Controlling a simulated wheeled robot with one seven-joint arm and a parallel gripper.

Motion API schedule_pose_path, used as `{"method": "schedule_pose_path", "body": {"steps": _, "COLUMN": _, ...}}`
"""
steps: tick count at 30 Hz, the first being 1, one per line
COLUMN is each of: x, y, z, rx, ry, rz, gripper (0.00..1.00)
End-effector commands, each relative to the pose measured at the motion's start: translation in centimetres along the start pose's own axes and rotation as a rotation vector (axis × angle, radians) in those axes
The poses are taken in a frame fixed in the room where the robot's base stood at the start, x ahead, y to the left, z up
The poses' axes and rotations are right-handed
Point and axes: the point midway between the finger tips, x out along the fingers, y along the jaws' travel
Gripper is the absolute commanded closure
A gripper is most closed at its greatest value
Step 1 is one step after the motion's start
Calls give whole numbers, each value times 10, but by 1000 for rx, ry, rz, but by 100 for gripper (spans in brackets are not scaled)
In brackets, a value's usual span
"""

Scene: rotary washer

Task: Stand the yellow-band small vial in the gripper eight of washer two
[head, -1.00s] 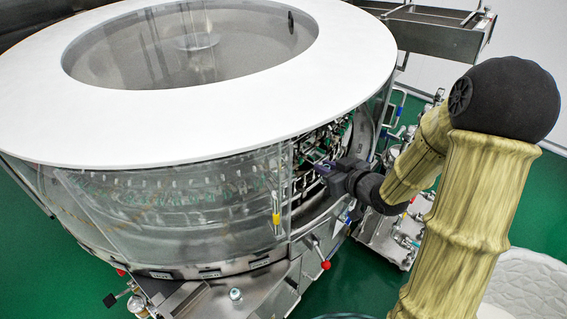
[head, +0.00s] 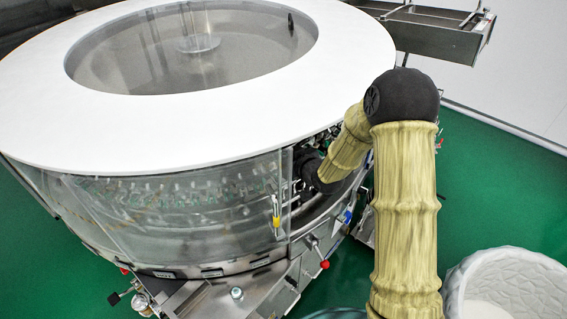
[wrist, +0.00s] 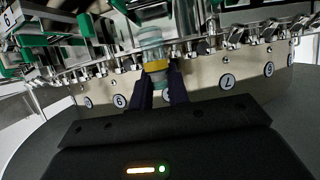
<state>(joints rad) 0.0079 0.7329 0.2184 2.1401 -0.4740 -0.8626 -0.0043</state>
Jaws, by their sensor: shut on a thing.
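The yellow-band small vial (wrist: 156,66) is clear with a yellow band near its lower end. In the wrist view it is between the dark fingers of my gripper (wrist: 159,73), which is shut on it. It looks upright, and its upper part is close below the washer's metal clamps and green parts. The washer (head: 100,150) is a large round machine with a white top ring and clear panels. In the head view my wrist reaches into its right-side opening, so the gripper and vial are hidden there.
A curved metal band with round number labels, including a 6 (wrist: 119,101) and a 7 (wrist: 227,81), runs behind the fingers. Several metal clamps hang close on both sides. A clear panel edge (head: 288,190) stands left of my wrist. A white basket (head: 505,285) is at lower right.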

Motion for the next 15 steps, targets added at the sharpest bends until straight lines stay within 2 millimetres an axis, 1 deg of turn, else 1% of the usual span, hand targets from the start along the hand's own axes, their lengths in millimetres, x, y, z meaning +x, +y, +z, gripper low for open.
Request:
{"method": "schedule_pose_path", "body": {"steps": 8, "x": 1, "y": 0, "z": 2, "rx": 0, "ry": -1, "rz": -1, "gripper": 100}}
{"method": "schedule_pose_path", "body": {"steps": 11, "x": 4, "y": -1, "z": 12, "rx": 2, "ry": -3, "rz": -1, "gripper": 100}}
{"method": "schedule_pose_path", "body": {"steps": 15, "x": 12, "y": -1, "z": 30, "rx": 2, "ry": -5, "rz": -1, "gripper": 100}}
